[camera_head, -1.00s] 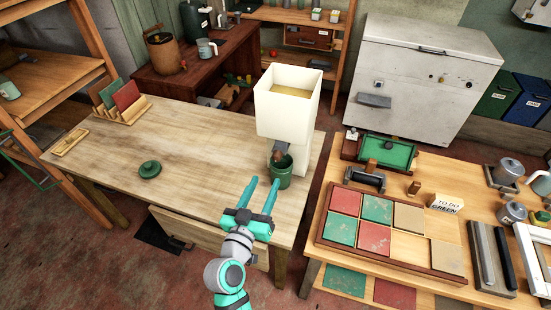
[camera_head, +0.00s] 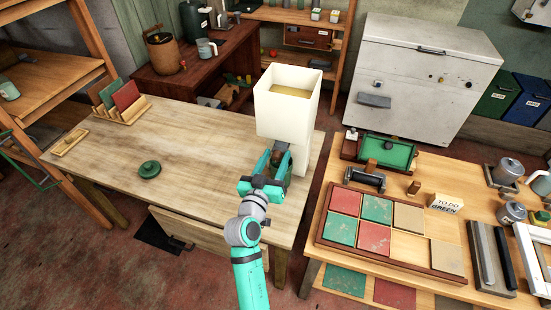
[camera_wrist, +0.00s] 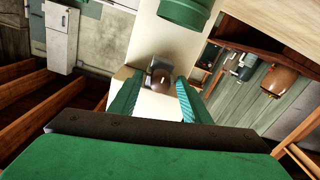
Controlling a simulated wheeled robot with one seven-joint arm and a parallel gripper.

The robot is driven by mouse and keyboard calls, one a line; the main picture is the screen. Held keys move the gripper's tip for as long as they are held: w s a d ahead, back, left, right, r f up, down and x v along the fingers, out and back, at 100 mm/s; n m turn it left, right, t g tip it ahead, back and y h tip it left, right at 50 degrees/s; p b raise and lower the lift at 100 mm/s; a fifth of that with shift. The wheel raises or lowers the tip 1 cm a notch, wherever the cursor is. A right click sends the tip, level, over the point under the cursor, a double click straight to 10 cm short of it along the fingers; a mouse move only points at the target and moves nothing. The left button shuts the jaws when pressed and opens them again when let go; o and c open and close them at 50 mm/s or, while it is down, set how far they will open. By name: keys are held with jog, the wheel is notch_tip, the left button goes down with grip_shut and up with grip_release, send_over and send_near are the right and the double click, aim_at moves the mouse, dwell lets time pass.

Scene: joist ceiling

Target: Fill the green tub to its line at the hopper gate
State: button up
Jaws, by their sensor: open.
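The white hopper (camera_head: 287,108) stands at the right end of the wooden table, with pale yellow material inside. Its brown gate knob (camera_wrist: 160,77) shows in the wrist view, which is upside down. My gripper (camera_head: 276,156) is open in front of the hopper's outlet. In the wrist view its fingers lie to either side of the knob; I cannot tell whether they touch it. The green tub (camera_wrist: 186,12) shows at the top edge of the wrist view, below the knob. In the head view my gripper hides it. Its line and fill level cannot be seen.
A round green lid (camera_head: 149,169) lies on the table (camera_head: 120,150), whose middle is otherwise clear. A rack of coloured tiles (camera_head: 120,100) stands at the back left. The right bench holds a tile tray (camera_head: 450,277) and a "TO DO GREEN" sign (camera_head: 446,203).

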grip_shut()
jog(key=shift+v, duration=1.45)
grip_release()
jog(key=v, duration=1.1)
